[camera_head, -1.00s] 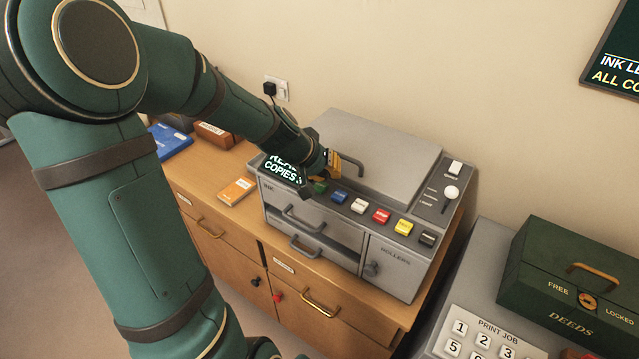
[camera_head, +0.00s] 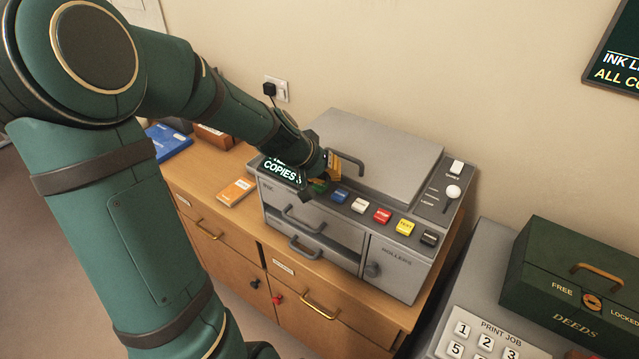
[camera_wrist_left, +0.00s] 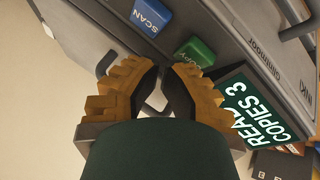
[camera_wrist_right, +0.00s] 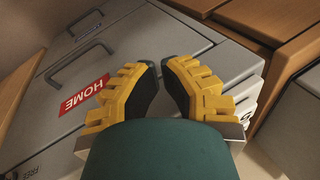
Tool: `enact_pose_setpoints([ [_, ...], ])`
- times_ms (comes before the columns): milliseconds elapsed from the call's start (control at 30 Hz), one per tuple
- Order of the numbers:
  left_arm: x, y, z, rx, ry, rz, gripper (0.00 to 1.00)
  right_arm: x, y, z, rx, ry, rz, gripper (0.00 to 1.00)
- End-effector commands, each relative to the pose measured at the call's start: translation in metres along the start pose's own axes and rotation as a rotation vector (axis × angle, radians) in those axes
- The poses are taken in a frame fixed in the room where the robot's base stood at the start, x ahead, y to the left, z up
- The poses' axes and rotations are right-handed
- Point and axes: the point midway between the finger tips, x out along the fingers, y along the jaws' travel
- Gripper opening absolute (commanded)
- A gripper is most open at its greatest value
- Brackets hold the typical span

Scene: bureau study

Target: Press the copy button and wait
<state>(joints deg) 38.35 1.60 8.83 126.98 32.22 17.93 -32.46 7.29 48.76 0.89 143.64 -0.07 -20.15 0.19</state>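The grey copier (camera_head: 375,160) stands on the wooden cabinet. Its green copy button (camera_wrist_left: 196,52) lies just beyond my left fingertips in the left wrist view. In the head view the button is mostly hidden by the left gripper (camera_head: 322,181), which is over the left end of the button row. The left gripper (camera_wrist_left: 164,72) has its fingertips together and holds nothing; contact with the button cannot be told. The display (camera_wrist_left: 253,112) reads "READ…" and "COPIES 3", partly cut off. My right gripper (camera_wrist_right: 160,66) is shut and empty, above a grey surface with a red "HOME" label (camera_wrist_right: 83,95).
Blue scan (camera_head: 339,197), white, red (camera_head: 381,216), yellow (camera_head: 403,227) and black buttons run rightward from the copy button. An orange box (camera_head: 237,191) lies left of the copier. A green deeds box (camera_head: 575,280) and a print job keypad (camera_head: 485,338) are at the right.

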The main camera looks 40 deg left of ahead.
Motion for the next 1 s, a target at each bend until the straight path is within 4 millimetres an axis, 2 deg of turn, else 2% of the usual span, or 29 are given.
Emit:
enact_pose_setpoints([
  [1000,0.0049,-0.0026,0.0028,0.0,-0.001,0.0,0.0,0.0072,0.0027,0.0007,0.0,0.0,0.0,0.0],
])
